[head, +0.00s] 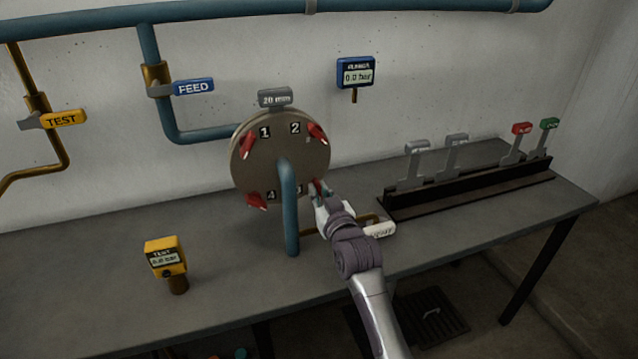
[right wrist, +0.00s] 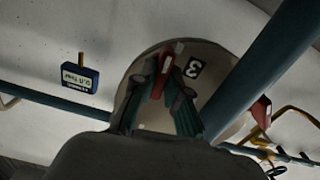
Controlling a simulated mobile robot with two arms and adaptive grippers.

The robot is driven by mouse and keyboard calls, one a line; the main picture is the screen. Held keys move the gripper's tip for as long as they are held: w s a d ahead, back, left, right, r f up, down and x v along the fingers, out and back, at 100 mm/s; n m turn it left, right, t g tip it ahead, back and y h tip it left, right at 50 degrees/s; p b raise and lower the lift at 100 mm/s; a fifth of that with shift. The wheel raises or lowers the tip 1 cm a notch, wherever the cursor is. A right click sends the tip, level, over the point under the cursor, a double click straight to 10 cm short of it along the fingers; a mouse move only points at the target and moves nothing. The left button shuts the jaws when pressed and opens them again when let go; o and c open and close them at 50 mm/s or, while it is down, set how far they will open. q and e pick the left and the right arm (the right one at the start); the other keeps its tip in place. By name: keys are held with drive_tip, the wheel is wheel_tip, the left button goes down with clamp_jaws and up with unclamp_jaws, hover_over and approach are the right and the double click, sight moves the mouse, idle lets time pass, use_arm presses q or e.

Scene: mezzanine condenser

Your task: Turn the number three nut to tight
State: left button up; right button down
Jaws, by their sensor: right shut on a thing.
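The round flange plate (head: 300,160) has red nuts at numbers 1 (head: 247,146), 2 (head: 317,133) and 4 (head: 256,201). The number three nut (head: 319,188) is at its lower right, partly covered by my right gripper (head: 321,193). In the right wrist view the red nut (right wrist: 163,75) sits between the two fingers (right wrist: 165,88), beside the number 3 label (right wrist: 194,67). My right gripper is shut on this nut. My left gripper is in neither view.
A blue pipe (head: 291,215) runs down in front of the flange, close left of my right gripper. A yellow test gauge (head: 165,258) stands on the bench (head: 110,270). A white-tagged handle (head: 380,229) lies just right of my gripper. A lever rack (head: 470,185) stands further right.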

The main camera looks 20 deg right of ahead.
drive_tip(key=m+p, duration=0.2)
drive_tip(key=m, duration=0.1)
drive_tip(key=shift+r+m, duration=0.1)
drive_tip(key=shift+m, duration=0.2)
drive_tip(key=shift+d+m+p, duration=0.1)
drive_tip(key=shift+m+p, duration=0.85)
drive_tip(key=shift+m, duration=0.75)
drive_tip(key=c, duration=1.2)
unclamp_jaws()
